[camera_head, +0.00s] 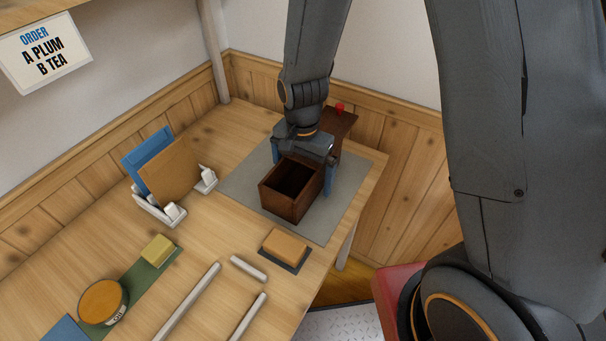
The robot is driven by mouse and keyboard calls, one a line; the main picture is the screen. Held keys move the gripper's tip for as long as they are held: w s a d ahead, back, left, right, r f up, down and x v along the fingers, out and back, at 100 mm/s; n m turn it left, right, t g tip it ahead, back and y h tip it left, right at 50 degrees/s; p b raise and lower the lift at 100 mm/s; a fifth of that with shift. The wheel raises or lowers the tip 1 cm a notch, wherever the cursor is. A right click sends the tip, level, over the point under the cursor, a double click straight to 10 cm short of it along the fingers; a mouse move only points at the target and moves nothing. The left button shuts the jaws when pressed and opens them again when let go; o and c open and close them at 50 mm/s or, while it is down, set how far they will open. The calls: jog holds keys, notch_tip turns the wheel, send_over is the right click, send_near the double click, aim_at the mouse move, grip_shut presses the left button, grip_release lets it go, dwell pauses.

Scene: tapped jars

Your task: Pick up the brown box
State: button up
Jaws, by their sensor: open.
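The brown box (287,203) is a dark wooden box with an open top, standing on a grey mat (243,185) near the table's far right corner. Its inside looks dark and empty. My gripper (303,165) is over the far side of the box, pointing down, with its blue fingers apart. One finger shows behind the box's far left side and the other by its right side. I cannot tell whether either finger touches it. A dark brown panel (341,121) with a red knob (340,107) shows behind my gripper, partly hidden.
A white rack (158,212) holds blue and brown boards at left. A tan block (285,246) lies on a dark pad in front of the box. Pale bars (188,301), a yellow block (158,249) and an orange-topped jar (103,301) are nearer. Wood-panelled walls stand behind.

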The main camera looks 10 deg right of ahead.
jog(key=c, duration=1.5)
jog(key=shift+c, duration=0.2)
jog(key=shift+r, duration=0.15)
